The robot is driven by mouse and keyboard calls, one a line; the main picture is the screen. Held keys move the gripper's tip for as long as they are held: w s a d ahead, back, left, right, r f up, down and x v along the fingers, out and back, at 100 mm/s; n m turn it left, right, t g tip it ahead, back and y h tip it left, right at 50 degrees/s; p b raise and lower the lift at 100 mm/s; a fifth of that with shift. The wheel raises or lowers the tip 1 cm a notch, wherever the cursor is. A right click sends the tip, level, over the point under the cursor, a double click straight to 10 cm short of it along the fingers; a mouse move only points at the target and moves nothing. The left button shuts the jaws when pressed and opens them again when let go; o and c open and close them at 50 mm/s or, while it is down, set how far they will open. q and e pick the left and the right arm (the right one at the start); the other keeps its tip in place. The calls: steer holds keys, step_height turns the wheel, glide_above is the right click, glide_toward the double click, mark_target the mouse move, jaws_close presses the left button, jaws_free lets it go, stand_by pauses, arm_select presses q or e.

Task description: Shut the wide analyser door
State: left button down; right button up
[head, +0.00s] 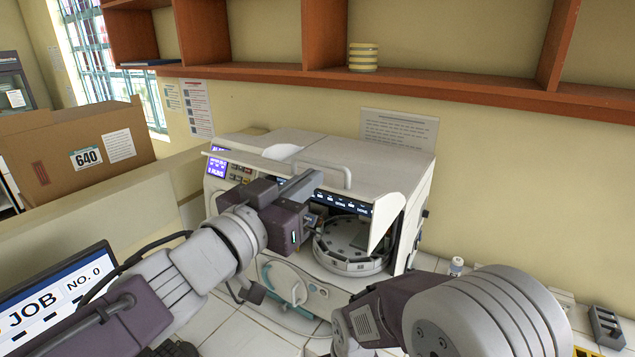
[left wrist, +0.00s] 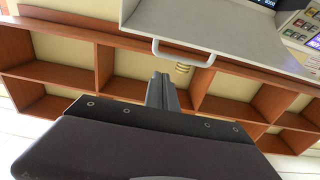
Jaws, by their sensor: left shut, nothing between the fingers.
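The white analyser (head: 412,195) stands on the bench against the wall. Its wide door (head: 350,160) is raised at the top front, with a bar handle (head: 325,165) on it, so the round carousel (head: 350,245) inside shows below. My left gripper (head: 312,180) is shut and empty in front of the opening, close to the handle; contact cannot be told from the head view. In the left wrist view, the shut fingers (left wrist: 161,90) point toward the door panel (left wrist: 225,35) and its handle (left wrist: 183,60), with the tips appearing below the handle. My right gripper is out of view.
A monitor (head: 55,300) stands at lower left and a cardboard box (head: 75,150) behind it. A wooden shelf (head: 440,88) runs along the wall above the analyser. My right arm fills the lower right.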

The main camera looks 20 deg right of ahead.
mark_target(322, 186)
arm_select(q)
steer(key=x, duration=0.5)
steer(key=shift+w+a+r+p, duration=0.1)
steer(key=shift+w+r+p, duration=0.2)
steer(key=shift+w, duration=0.25)
step_height(322, 186, down, 4)
steer(key=shift+s+r+b, duration=0.1)
steer(key=shift+s+b, duration=0.05)
steer(key=shift+b, duration=0.65)
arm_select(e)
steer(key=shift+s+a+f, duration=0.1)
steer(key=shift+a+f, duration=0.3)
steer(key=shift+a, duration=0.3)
arm_select(q)
steer(key=shift+f, duration=0.25)
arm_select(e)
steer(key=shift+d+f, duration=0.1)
